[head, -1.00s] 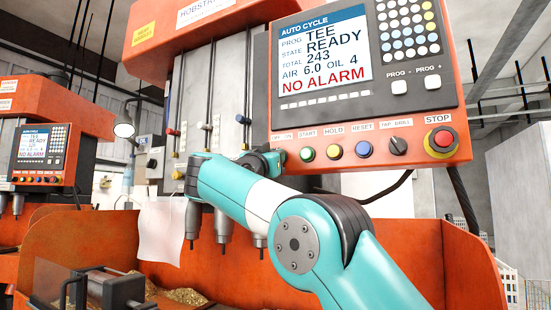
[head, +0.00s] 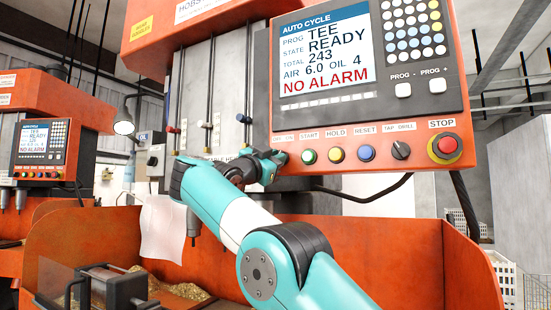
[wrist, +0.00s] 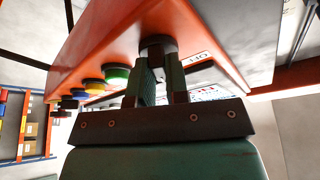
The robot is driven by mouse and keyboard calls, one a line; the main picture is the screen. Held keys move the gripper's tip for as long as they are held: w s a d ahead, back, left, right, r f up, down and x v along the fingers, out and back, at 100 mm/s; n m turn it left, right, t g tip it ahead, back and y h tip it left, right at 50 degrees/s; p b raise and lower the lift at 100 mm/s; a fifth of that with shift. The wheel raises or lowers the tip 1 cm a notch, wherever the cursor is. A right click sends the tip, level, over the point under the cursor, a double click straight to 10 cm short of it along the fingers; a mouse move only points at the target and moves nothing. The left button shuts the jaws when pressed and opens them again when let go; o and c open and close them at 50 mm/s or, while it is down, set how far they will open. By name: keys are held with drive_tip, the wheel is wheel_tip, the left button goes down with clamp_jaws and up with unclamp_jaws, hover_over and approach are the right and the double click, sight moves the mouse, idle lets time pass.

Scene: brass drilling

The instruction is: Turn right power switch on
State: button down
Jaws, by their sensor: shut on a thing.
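The right machine's orange control panel (head: 469,172) fills the upper right of the head view. My gripper (head: 280,157) is at the panel's lower left corner, just under the OFF/ON label (head: 284,138), and it hides the switch there. In the wrist view, my gripper (wrist: 160,62) has its two fingers closed around a dark round knob (wrist: 157,42) on the panel face, the power switch. The OFF part of the label (wrist: 196,59) shows right beside it. The knob's pointer direction cannot be made out.
Right of my gripper are the green START (head: 308,156), yellow HOLD (head: 336,155) and blue RESET (head: 366,153) buttons, the TAP/DRILL knob (head: 401,150) and the red STOP button (head: 446,147). The screen (head: 322,57) reads READY, NO ALARM. A similar machine (head: 60,110) stands left.

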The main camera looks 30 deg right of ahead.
drive_tip(key=c, duration=1.1)
unclamp_jaws()
drive_tip(key=shift+d, duration=0.1)
drive_tip(key=b+v, duration=0.3)
drive_tip(key=v, duration=0.4)
drive_tip(key=shift+a+f+b, duration=0.1)
drive_tip(key=shift+a+b, duration=0.15)
drive_tip(key=shift+b, duration=0.1)
drive_tip(key=shift+w, duration=0.1)
